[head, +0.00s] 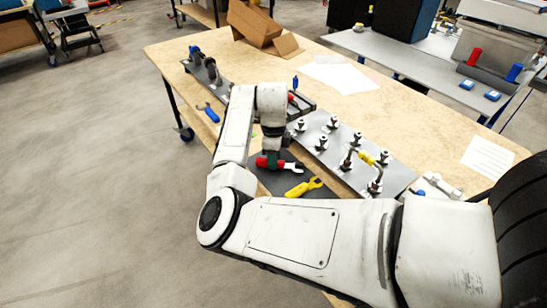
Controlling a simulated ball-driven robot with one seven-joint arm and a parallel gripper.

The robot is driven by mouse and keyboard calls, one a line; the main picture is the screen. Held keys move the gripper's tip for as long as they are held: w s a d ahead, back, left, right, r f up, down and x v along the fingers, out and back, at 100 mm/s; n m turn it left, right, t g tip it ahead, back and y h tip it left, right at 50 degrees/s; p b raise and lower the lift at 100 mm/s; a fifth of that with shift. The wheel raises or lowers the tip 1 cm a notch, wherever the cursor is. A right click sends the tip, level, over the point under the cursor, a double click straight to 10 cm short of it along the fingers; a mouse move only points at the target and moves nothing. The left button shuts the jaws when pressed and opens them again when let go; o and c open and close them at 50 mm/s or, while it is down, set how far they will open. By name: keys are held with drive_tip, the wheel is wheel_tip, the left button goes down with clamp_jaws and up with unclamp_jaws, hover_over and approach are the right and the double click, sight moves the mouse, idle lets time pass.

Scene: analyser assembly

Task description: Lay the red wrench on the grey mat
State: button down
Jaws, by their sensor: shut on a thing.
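The red wrench (288,165) is held in my gripper (271,161), low over the grey mat (270,183). Its red handle shows on both sides of the jaws, and its pale open end points right. I cannot tell whether the wrench touches the mat. My gripper points down and is shut on the handle; its fingertips are small and partly hidden. Part of the mat is hidden behind my arm.
A yellow wrench (303,188) lies at the mat's right side. A metal plate with several upright fittings (333,145) stands to the right. A cardboard box (254,24) and white paper (340,75) are at the back.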

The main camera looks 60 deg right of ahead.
drive_tip(key=shift+f, duration=0.35)
drive_tip(key=c, duration=0.8)
unclamp_jaws()
wheel_tip(320, 180, up, 11)
drive_tip(key=shift+f, duration=0.1)
